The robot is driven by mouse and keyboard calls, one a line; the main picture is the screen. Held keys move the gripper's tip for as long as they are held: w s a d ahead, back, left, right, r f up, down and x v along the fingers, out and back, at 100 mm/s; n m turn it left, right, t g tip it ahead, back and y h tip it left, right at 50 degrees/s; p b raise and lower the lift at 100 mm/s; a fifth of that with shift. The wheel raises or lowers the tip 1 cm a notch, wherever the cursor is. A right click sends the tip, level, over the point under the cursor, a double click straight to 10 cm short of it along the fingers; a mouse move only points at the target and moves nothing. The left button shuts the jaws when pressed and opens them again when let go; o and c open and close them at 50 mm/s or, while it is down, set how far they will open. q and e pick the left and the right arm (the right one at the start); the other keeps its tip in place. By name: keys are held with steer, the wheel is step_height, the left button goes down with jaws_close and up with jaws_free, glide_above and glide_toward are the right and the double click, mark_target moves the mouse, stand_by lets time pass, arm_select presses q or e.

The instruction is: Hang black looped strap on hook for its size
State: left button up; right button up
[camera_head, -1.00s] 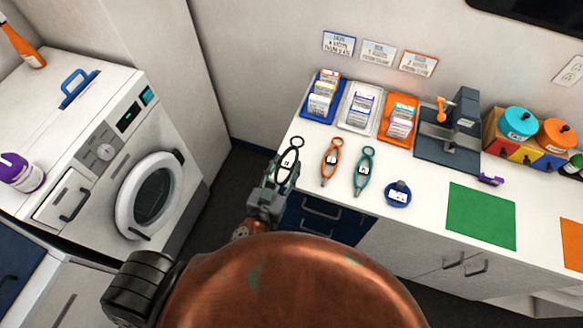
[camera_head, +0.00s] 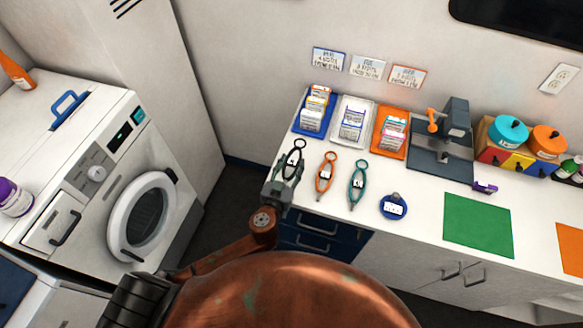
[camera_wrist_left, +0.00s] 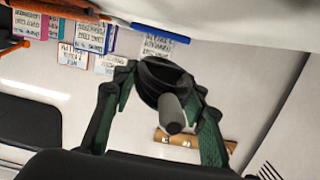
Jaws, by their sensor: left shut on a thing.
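The black looped strap (camera_head: 297,146) is at the left end of the white counter, its loop pointing toward the wall and a small white tag on it. My left gripper (camera_head: 288,167) is shut on its lower part. In the left wrist view, the dark green fingers (camera_wrist_left: 158,100) close around a dark loop-shaped piece (camera_wrist_left: 160,76) with a grey cylinder in front. I cannot tell whether the strap still touches the counter. A wooden strip (camera_wrist_left: 176,140) with small pale knobs shows beyond the fingers. My right gripper is not in view.
Blue (camera_head: 301,128), white (camera_head: 341,140) and orange (camera_head: 379,153) trays stand behind. A washer (camera_head: 75,150) stands at left.

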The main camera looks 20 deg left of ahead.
mark_target(293, 167)
arm_select(q)
steer(key=f, duration=0.1)
steer(key=w+f, duration=0.1)
steer(key=f, duration=0.1)
steer(key=shift+w+f, duration=0.2)
steer(key=shift+f, duration=0.1)
steer(key=shift+f+b, duration=0.3)
steer(key=shift+f, duration=0.2)
steer(key=o, duration=0.8)
steer(key=shift+b, duration=0.3)
steer(key=o, duration=0.4)
